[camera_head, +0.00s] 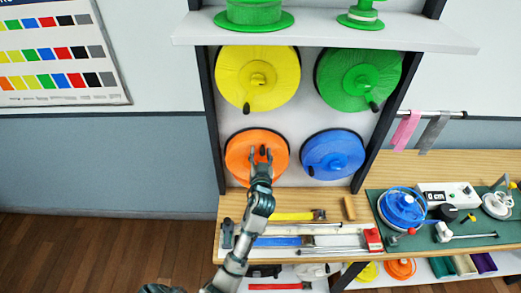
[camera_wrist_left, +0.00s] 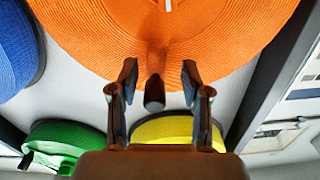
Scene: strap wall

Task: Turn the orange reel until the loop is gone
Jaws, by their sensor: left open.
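The orange reel (camera_head: 240,152) hangs at the lower left of the rack, and it fills the top of the left wrist view (camera_wrist_left: 225,40). Its dark crank knob (camera_wrist_left: 154,93) sticks out from the orange face. My left gripper (camera_head: 260,154) is in front of the reel. In the left wrist view its two fingers (camera_wrist_left: 158,75) stand apart on either side of the knob, with gaps visible. They do not grip it. I cannot make out a loop of strap; part of the reel is hidden behind my gripper. My right gripper is not in view.
A yellow reel (camera_head: 285,75) and a green reel (camera_head: 385,80) hang above, and a blue reel (camera_head: 325,160) hangs to the right. Dark rack posts (camera_head: 210,110) flank them. Tools, including a yellow-handled hammer (camera_head: 290,216), lie on the bench below.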

